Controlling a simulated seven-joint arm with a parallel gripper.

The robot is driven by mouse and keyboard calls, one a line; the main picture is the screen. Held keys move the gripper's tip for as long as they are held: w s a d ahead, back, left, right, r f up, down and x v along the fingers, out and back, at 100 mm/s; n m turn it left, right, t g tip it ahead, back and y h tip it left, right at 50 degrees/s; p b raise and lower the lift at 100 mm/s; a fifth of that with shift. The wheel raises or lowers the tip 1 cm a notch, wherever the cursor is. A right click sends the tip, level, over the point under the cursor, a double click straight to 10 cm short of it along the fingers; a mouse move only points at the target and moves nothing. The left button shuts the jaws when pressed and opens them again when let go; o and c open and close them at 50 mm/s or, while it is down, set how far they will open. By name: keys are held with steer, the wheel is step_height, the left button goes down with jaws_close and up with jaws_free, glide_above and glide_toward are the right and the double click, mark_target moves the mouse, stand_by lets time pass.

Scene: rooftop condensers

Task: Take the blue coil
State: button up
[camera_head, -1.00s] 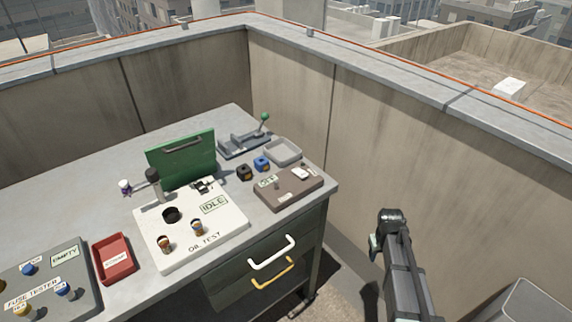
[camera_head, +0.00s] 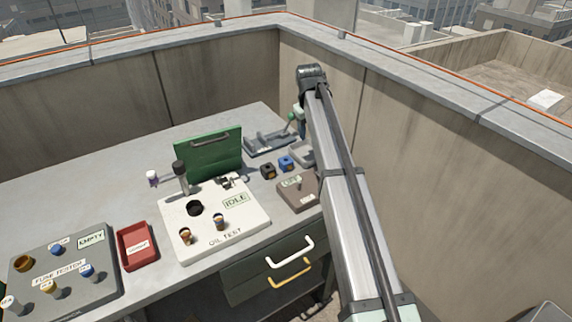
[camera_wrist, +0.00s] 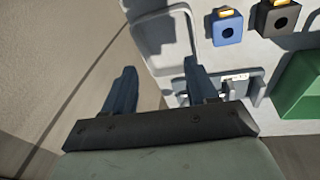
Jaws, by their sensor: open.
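The blue coil (camera_head: 286,163) is a small blue block with a dark hole, standing on the grey bench beside a black one. In the wrist view the blue coil (camera_wrist: 225,27) is near the top, with an orange-yellow piece on its upper edge. My gripper (camera_wrist: 158,88) is open and empty, its two dark blue fingers apart. It hangs over the bench edge and the grey tray, to the left of the blue coil in the wrist view. In the head view my arm hides most of the gripper.
The black coil (camera_wrist: 277,17) stands close beside the blue one. The grey tray (camera_wrist: 190,25) is near my fingers. A green-handled clamp (camera_head: 268,142), green lid (camera_head: 208,154), oil test panel (camera_head: 240,212) and grey-brown box (camera_head: 291,197) surround the coils. The parapet wall rises behind.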

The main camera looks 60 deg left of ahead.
step_height(320, 180, up, 3)
steer(key=n+g+h, duration=0.1)
steer(key=g, duration=0.1)
glide_above(286, 160)
steer(key=d, duration=0.1)
steer(key=f, duration=1.4)
steer(key=shift+s, duration=0.25)
steer(key=shift+c, duration=0.2)
steer(key=shift+r, duration=0.1)
steer(key=c, duration=0.8)
steer(key=shift+c, duration=0.2)
